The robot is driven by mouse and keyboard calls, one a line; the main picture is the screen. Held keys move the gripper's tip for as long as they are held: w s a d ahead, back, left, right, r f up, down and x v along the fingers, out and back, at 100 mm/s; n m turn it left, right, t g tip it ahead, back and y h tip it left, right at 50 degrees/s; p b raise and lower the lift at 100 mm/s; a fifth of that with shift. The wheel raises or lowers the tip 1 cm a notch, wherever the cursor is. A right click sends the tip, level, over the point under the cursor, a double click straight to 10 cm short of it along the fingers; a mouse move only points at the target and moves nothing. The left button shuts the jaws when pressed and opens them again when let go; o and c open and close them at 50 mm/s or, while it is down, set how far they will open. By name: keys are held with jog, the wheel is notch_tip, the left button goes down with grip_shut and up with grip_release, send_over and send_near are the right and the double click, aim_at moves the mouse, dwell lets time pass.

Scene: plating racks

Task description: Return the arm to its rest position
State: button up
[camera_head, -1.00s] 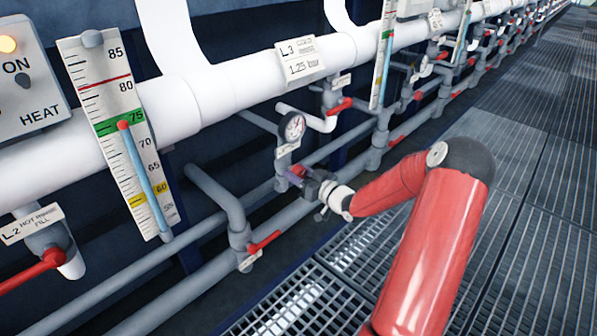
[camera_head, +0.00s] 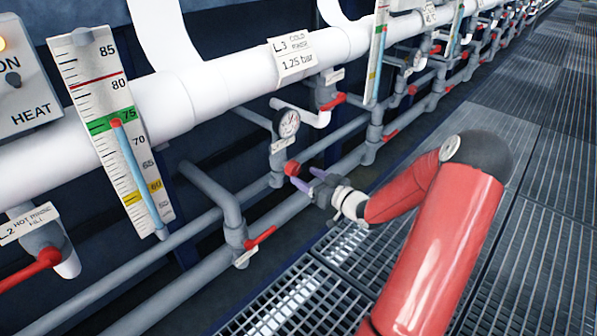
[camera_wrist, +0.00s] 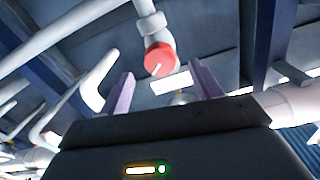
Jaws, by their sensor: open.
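My red arm (camera_head: 430,255) reaches from the lower right toward the pipes. My gripper (camera_head: 306,178) is at its end, with two purple fingers spread apart and nothing between them. There seems to be a gap between fingers and knob.
White and grey pipes (camera_head: 190,108) run along the left with red lever valves (camera_head: 262,238). A thermometer board (camera_head: 105,130) stands at the left and an L3 label (camera_head: 291,55) on the white pipe. Grated floor (camera_head: 540,220) on the right is clear.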

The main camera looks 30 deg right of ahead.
aim_at(289, 167)
jog(key=shift+v, duration=0.85)
jog(key=a+r+g+h, duration=0.1)
jog(key=w+a+r+g+h+p, duration=0.1)
jog(key=a+r+n+g+h, duration=0.1)
jog(key=r+g+h, duration=0.1)
jog(key=shift+w+a+p, duration=0.3)
jog(key=shift+w+p, duration=0.05)
jog(key=shift+w, duration=0.05)
jog(key=s+a+r+m+g+h+p, duration=0.1)
jog(key=s+a+r+g+h+p, duration=0.25)
jog(key=s+r, duration=0.5)
jog(key=s+a+r+m+g, duration=0.1)
jog(key=s+a+r+g, duration=0.1)
jog(key=s+a+r, duration=0.2)
jog(key=s+a+r+m+g+y, duration=0.1)
jog(key=s+a+r, duration=0.3)
jog(key=s+a, duration=0.5)
jog(key=s+g, duration=0.1)
jog(key=s, duration=0.7)
jog(key=shift+a, duration=0.4)
